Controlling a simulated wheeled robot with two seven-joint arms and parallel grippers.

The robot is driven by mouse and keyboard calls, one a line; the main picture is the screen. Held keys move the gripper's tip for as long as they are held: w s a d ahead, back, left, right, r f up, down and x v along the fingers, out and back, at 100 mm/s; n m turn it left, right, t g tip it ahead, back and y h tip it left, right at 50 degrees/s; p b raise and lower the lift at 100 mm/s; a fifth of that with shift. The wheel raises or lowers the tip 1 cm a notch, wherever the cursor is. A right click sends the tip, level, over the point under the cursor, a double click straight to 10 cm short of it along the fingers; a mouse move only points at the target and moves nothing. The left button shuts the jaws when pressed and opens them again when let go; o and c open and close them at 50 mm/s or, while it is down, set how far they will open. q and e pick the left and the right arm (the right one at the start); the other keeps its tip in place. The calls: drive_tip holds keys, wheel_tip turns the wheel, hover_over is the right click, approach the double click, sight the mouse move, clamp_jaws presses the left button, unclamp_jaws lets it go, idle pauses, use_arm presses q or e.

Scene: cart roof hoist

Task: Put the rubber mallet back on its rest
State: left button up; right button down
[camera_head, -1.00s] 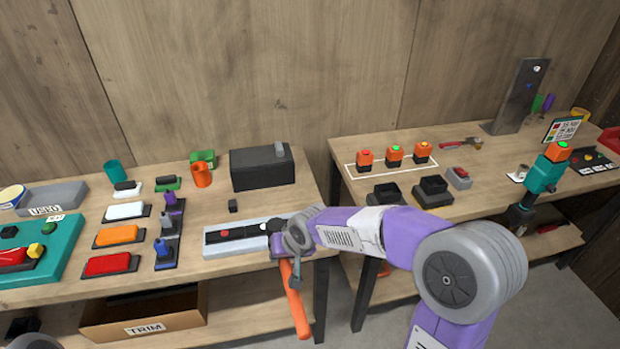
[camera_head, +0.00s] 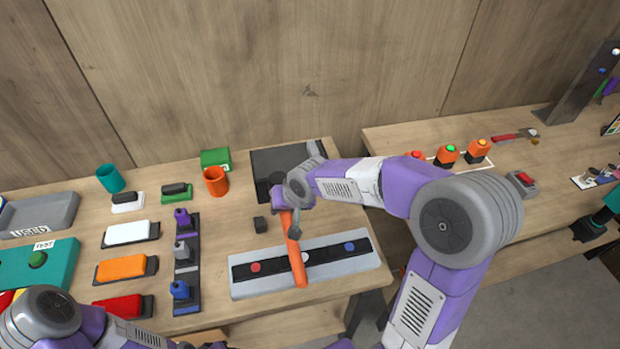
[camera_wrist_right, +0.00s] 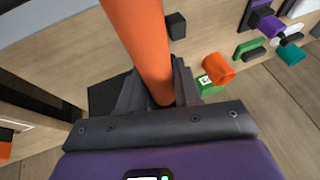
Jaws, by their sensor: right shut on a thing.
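My right gripper (camera_head: 287,204) is shut on the orange handle of the rubber mallet (camera_head: 294,254). The handle slants over the grey panel with a black strip and coloured dots (camera_head: 375,262); I cannot tell its height. In the right wrist view the handle (camera_wrist_right: 138,40) runs from between the jaws (camera_wrist_right: 155,92) out past the top edge. The mallet's head cannot be made out.
A small black cube (camera_head: 260,224) and an orange cup (camera_head: 215,181) stand left of the gripper. Colored blocks, such as the orange one (camera_head: 122,268), and a purple-and-blue peg rack (camera_head: 187,262) lie further left. A second bench (camera_head: 440,137) stands right, beyond a gap.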

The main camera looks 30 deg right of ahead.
drive_tip(key=shift+w+d+f+m, duration=0.15)
drive_tip(key=shift+w+f+m, duration=0.1)
drive_tip(key=shift+m, duration=0.15)
drive_tip(key=shift+d+f+m+h, duration=0.3)
drive_tip(key=shift+m+h, duration=0.1)
drive_tip(key=shift+m, duration=0.1)
drive_tip(key=w+d+f+m+g+h+b, duration=0.1)
drive_tip(key=d+f+m+g+h+b, duration=0.15)
drive_tip(key=d+m, duration=0.45)
drive_tip(key=w+d+f+m+g+h+b, duration=0.1)
drive_tip(key=d+m+h, duration=0.3)
drive_tip(key=m, duration=0.5)
drive_tip(key=shift+w+d+f+b, duration=0.1)
drive_tip(key=shift+f+b, duration=1.35)
drive_tip(key=shift+f, duration=1.3)
drive_tip(key=shift+f+b, duration=0.35)
drive_tip(key=shift+b, duration=0.2)
drive_tip(key=c, duration=0.7)
unclamp_jaws()
